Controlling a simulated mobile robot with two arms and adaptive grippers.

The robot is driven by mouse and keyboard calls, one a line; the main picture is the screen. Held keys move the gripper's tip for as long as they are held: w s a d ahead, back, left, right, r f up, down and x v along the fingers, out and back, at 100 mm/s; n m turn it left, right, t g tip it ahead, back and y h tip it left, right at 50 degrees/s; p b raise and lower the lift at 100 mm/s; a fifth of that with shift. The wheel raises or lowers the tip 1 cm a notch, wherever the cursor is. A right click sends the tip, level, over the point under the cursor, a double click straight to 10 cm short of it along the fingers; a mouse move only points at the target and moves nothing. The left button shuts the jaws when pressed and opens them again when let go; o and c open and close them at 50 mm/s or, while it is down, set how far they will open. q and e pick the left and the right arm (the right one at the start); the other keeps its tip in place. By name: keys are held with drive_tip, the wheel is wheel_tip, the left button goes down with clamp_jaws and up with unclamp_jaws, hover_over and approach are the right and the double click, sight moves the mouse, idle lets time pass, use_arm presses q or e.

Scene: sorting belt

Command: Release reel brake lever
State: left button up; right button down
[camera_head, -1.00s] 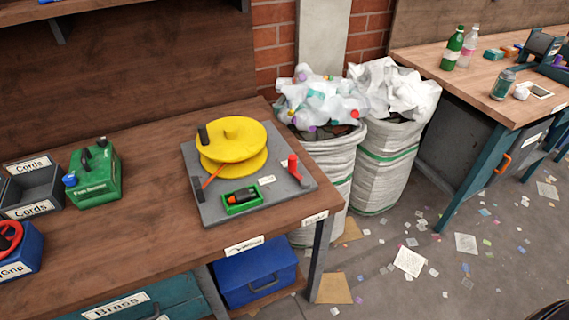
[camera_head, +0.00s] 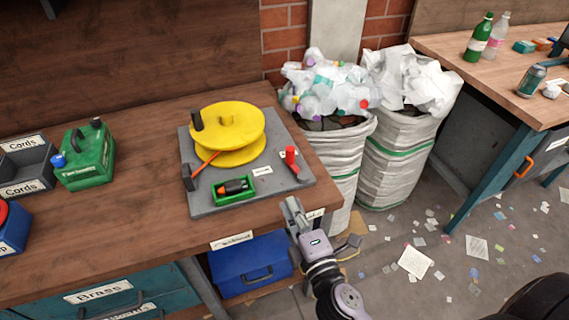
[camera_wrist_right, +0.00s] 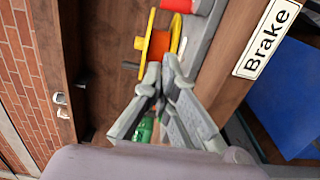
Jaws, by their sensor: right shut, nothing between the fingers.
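A yellow reel (camera_head: 226,134) stands on a grey base plate (camera_head: 225,202) on the wooden bench, with a dark crank knob on top. A red lever (camera_head: 291,158) stands at the plate's right side, seemingly the brake lever. My right gripper (camera_head: 289,205) is at the bench's front edge, just in front of the plate's right corner, apart from the lever. The right wrist view shows the gripper (camera_wrist_right: 166,68) with its fingertips together and nothing between them. The reel (camera_wrist_right: 148,42) and part of the red lever (camera_wrist_right: 178,5) lie beyond. My left gripper is not in view.
A green tray (camera_head: 233,189) with a dark and orange tool sits on the plate. A green canister (camera_head: 85,156) and grey boxes (camera_head: 27,168) stand left. A "Brake" label (camera_wrist_right: 266,40) is on the bench edge. Full sacks (camera_head: 402,150) stand right of the bench.

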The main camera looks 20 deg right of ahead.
drive_tip(key=w+p, duration=0.1)
drive_tip(key=w, duration=0.3)
drive_tip(key=w+p, duration=0.1)
drive_tip(key=w, duration=0.4)
drive_tip(key=shift+w+a+r+p, duration=0.15)
drive_tip(key=shift+w+p, duration=0.15)
drive_tip(key=shift+p, duration=0.1)
drive_tip(key=w+d, duration=0.2)
drive_tip(key=shift+w+p, duration=0.35)
drive_tip(key=shift+p, duration=0.05)
drive_tip(key=shift+w+d+f, duration=0.2)
drive_tip(key=shift+w+d, duration=0.1)
drive_tip(key=shift+d, duration=0.1)
